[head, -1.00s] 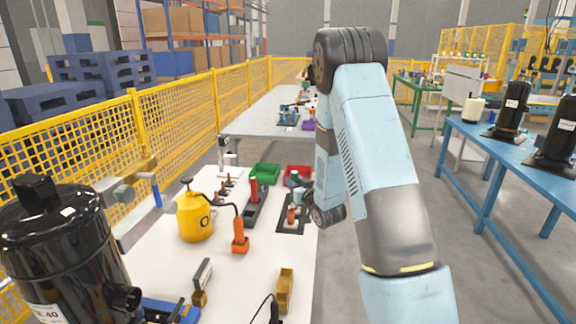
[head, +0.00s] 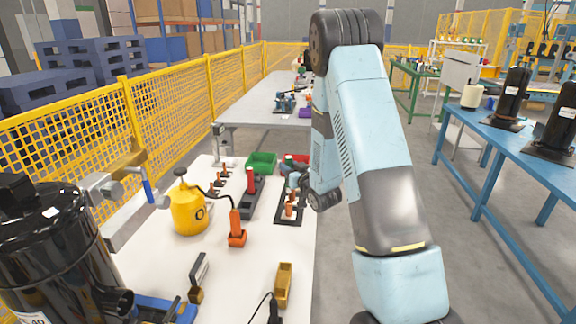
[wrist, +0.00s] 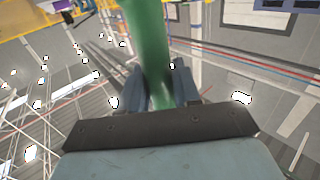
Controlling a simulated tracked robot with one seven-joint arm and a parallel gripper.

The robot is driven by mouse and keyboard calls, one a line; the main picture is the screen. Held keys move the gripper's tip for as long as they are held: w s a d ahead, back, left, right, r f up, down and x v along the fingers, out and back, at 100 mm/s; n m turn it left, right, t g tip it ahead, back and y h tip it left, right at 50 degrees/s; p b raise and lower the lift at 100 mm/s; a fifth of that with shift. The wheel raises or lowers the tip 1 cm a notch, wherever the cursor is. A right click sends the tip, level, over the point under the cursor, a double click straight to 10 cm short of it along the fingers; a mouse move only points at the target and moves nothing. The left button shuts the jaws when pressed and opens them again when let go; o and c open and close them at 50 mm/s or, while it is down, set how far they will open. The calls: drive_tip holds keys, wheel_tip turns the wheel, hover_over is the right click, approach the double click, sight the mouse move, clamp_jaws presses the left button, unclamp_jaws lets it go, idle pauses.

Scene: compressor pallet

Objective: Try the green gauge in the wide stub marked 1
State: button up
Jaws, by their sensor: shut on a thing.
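My gripper (wrist: 158,90) shows in the wrist view, with its two dark blue-grey fingers shut on the green gauge (wrist: 148,35). The gauge is a smooth green rod reaching up past the top of that view, so its far end is out of sight. In the head view my arm hides most of the gripper, and I cannot make out the gauge. A black compressor (head: 50,245) stands at the lower left, with a short dark stub (head: 118,302) on its right side. No mark 1 is legible, and I cannot tell which stub is wide.
The white table holds a yellow can (head: 188,212), an orange tool (head: 236,235), a black tray with copper-coloured pieces (head: 289,208), a green bin (head: 261,163) and a red bin (head: 296,158). A yellow mesh fence (head: 170,120) runs along the left.

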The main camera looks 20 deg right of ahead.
drive_tip(key=shift+f, duration=1.8)
drive_tip(key=shift+s+f, duration=0.15)
drive_tip(key=shift+f, duration=1.05)
idle(1.9)
drive_tip(key=shift+r, duration=0.2)
drive_tip(key=shift+r, duration=2.05)
drive_tip(key=shift+r, duration=2)
